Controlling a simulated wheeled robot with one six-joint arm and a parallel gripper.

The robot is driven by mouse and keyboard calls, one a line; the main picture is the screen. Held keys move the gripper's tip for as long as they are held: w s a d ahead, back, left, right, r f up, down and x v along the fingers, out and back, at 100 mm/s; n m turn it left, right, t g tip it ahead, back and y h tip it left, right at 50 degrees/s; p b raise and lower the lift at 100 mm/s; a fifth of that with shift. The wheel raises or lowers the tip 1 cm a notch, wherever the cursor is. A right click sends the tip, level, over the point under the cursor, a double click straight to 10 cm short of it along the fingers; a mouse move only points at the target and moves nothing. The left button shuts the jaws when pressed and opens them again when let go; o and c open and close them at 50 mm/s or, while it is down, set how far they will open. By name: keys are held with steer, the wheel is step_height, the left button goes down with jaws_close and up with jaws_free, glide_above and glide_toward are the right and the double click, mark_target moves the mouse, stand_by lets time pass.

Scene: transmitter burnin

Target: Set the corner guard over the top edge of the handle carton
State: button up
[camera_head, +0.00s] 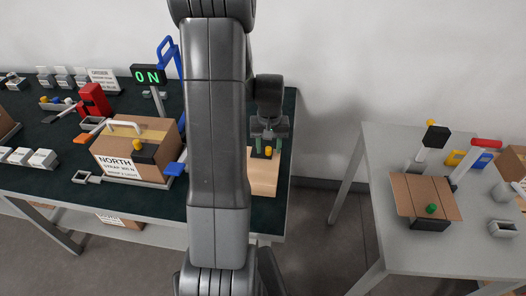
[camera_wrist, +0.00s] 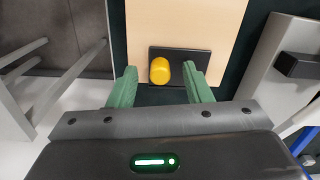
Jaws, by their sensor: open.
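The handle carton (camera_head: 126,161) is a brown box with a white handle on top and a NORTH label, left of my arm in the head view. A black piece with a yellow knob (camera_head: 145,154) sits at its front top edge. Another black piece with a yellow knob (camera_wrist: 205,58), which looks like a corner guard, lies on a pale wooden block (camera_wrist: 222,18). My gripper (camera_wrist: 159,70) is open above this piece, with one green finger on each side of the yellow knob. The gripper (camera_head: 267,148) also shows over the block in the head view. Whether the fingers touch the knob is unclear.
The dark bench (camera_head: 55,187) holds a red tool (camera_head: 94,100), a green ON display (camera_head: 148,75) and several small grey boxes. A blue part (camera_head: 174,169) is beside the carton. A grey table (camera_head: 377,155) at right carries an open carton (camera_head: 408,195). My arm hides the bench middle.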

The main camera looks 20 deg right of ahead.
jaws_close()
steer(key=shift+r, duration=0.1)
